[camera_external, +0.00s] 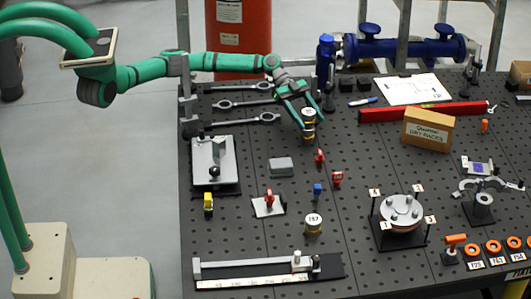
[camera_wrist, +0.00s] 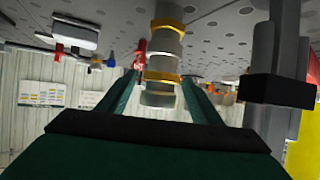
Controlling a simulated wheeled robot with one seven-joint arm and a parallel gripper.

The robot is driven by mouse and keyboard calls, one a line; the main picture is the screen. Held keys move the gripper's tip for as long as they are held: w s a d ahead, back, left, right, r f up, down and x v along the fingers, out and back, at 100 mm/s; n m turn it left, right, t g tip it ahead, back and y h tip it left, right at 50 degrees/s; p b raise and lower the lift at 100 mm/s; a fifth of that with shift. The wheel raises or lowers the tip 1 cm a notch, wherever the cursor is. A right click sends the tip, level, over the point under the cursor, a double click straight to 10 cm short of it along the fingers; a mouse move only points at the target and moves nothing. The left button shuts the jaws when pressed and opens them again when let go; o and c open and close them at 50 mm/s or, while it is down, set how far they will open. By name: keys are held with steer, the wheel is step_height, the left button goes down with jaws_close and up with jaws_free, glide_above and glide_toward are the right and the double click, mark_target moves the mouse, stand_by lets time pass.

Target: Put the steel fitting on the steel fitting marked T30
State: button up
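A steel fitting (camera_wrist: 159,96) with a yellow band and a white label on top (camera_external: 308,112) stands between my gripper's fingers (camera_external: 305,118). In the wrist view the green fingers (camera_wrist: 161,82) lie against its two sides and look shut on it. It is upright and in line with a second banded steel fitting (camera_external: 309,132) below it. That lower fitting (camera_wrist: 165,47) also shows in the wrist view; the two seem to touch. The lower one's top is hidden, so its mark cannot be read. Another labelled fitting (camera_external: 313,224) stands apart at the front; its small label is hard to read.
The perforated dark table (camera_external: 350,265) carries scattered tools. Wrenches (camera_external: 240,103) lie left of my gripper. A blue valve assembly (camera_external: 400,48) and a dark upright clamp (camera_external: 328,85) stand behind it. A cardboard box (camera_external: 428,130) and red level (camera_external: 385,113) are to the right.

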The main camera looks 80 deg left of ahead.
steer(key=shift+r, duration=0.15)
steer(key=v, duration=1.2)
